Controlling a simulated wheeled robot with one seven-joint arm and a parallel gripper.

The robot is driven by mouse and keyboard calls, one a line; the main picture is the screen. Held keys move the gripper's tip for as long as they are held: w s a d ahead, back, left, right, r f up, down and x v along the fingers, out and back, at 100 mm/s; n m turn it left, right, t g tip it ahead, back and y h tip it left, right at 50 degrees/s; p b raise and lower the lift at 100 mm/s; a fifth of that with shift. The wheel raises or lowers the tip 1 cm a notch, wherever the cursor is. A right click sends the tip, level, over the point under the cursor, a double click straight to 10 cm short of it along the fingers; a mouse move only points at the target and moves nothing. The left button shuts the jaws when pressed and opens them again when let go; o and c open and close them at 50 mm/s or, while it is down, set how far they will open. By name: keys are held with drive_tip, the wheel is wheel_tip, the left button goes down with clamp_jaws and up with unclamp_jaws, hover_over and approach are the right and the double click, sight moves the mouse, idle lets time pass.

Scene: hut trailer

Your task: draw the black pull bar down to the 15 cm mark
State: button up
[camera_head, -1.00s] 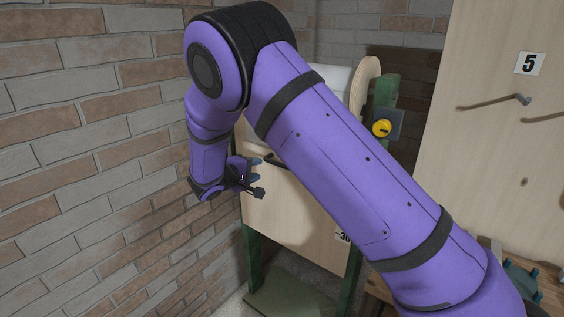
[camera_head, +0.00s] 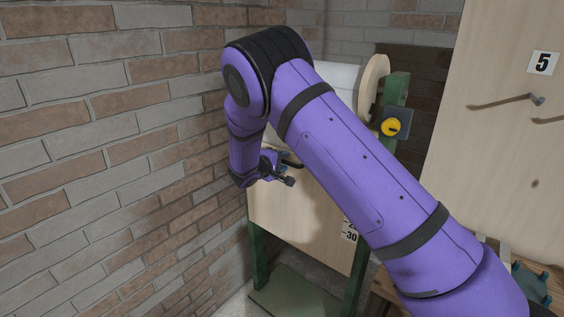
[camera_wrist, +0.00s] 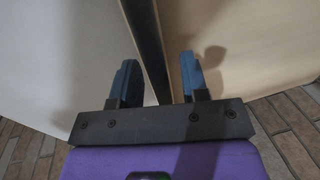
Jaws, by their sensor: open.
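The black pull bar (camera_wrist: 147,45) runs between my two blue fingers in the wrist view, at the boundary of a pale sheet (camera_wrist: 60,50) and a beige board (camera_wrist: 255,45). My gripper (camera_wrist: 158,62) is open, with one finger on each side of the bar; I cannot tell whether either touches it. In the head view my gripper (camera_head: 278,164) is at the upper left of the board (camera_head: 300,218), and a short dark piece of the bar (camera_head: 293,163) shows beside it. My arm hides most of the bar and scale. The 30 mark (camera_head: 349,236) shows low on the right; the 15 mark is not visible.
A brick wall (camera_head: 100,150) stands close on the left. A green frame (camera_head: 257,255) carries the board. A yellow knob (camera_head: 391,127) sits on the right post. A wooden panel with pegs (camera_head: 480,150) stands at the right.

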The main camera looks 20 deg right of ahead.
drive_tip(key=shift+c, duration=0.4)
clamp_jaws()
wheel_tip(320, 180, down, 10)
idle(0.3)
drive_tip(key=shift+o, duration=0.4)
unclamp_jaws()
drive_tip(key=v, duration=1.1)
